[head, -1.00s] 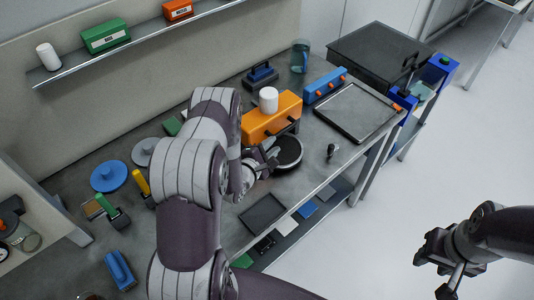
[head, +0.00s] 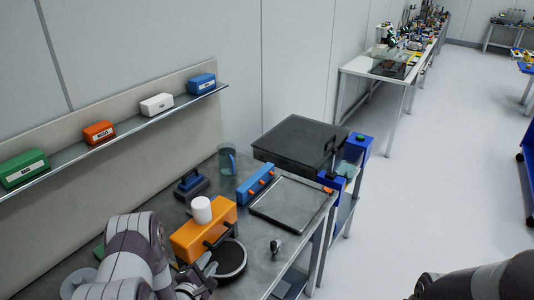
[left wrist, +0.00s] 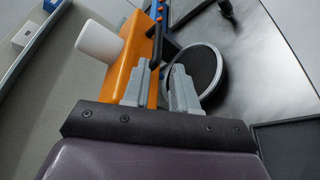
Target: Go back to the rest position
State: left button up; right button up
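My left gripper (head: 203,274) is low in the head view, in front of the orange block (head: 190,241) and at the left edge of a black round disc (head: 232,262). In the left wrist view its two grey fingers (left wrist: 160,88) stand apart, with a narrow gap between them. The dark handle of the orange block (left wrist: 127,62) shows beyond and partly between the fingers; I cannot tell whether they touch it. The black disc (left wrist: 205,68) is just right of the fingers. Part of my right arm shows at the lower right of the head view; its gripper is out of frame.
A white cylinder (head: 201,210) stands on the orange block. A shelf (head: 107,141) with several boxes runs along the wall. Open floor lies to the right.

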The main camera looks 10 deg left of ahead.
pick_arm(q)
jog(key=s+f+m+g, duration=0.2)
jog(key=m, duration=0.1)
jog(key=s+f+m+g, duration=0.2)
jog(key=f+m+g, duration=0.1)
jog(key=s+a+f+m+g+y, duration=0.1)
jog(key=s+f+m+g, duration=0.1)
jog(key=s+f+m, duration=0.1)
jog(key=shift+f+g, duration=0.25)
jog(key=shift+g, duration=0.05)
jog(key=s+m+g, duration=0.2)
jog(key=m, duration=0.1)
jog(key=s+m+g+b, duration=0.1)
jog(key=shift+s+d+r+y, duration=0.15)
jog(key=shift+s+r+y, duration=0.15)
jog(key=shift+s+r, duration=0.1)
jog(key=s+d+r+m+g+b, duration=0.1)
jog(key=s+d+r+m, duration=0.3)
jog(key=r, duration=0.4)
jog(key=s+d+r+m+g+b, duration=0.2)
jog(key=s+d+r+m, duration=0.2)
jog(key=d+r+m, duration=0.2)
jog(key=shift+s+r+m+b, duration=0.3)
jog(key=shift+r+b, duration=0.05)
jog(key=shift+r, duration=0.55)
jog(key=shift+w+a, duration=0.1)
jog(key=shift+w, duration=0.05)
